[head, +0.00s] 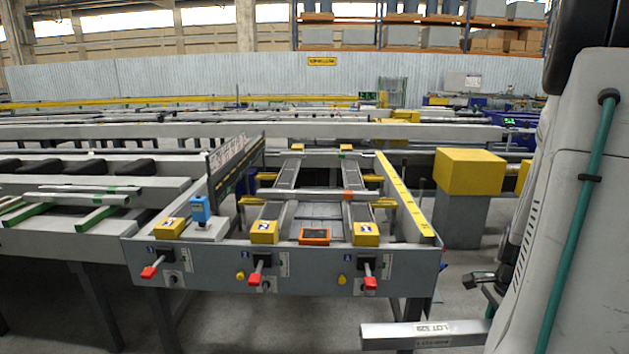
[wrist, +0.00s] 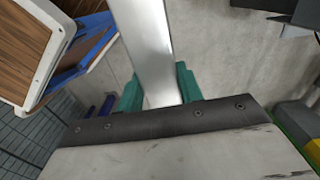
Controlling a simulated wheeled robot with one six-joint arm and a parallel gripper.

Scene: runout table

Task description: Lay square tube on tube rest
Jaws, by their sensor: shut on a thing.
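The square tube (head: 425,334) is a pale metal bar with printed labels at the lower right of the head view, level and off the table. In the wrist view the tube (wrist: 146,45) runs from the top edge down between the teal fingers of my gripper (wrist: 160,90). My gripper is shut on it. In the head view the fingers are hidden or out of frame. Green-topped supports (head: 97,218) at the left carry several pale tubes (head: 78,193). I cannot tell for certain whether they are the tube rest.
A grey table (head: 205,258) with red-tipped levers stands in the middle, with yellow blocks, a blue device (head: 201,208) and an orange-framed panel (head: 314,236) on it. A yellow box (head: 470,171) on a grey post stands right of it. Bare floor shows below the table.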

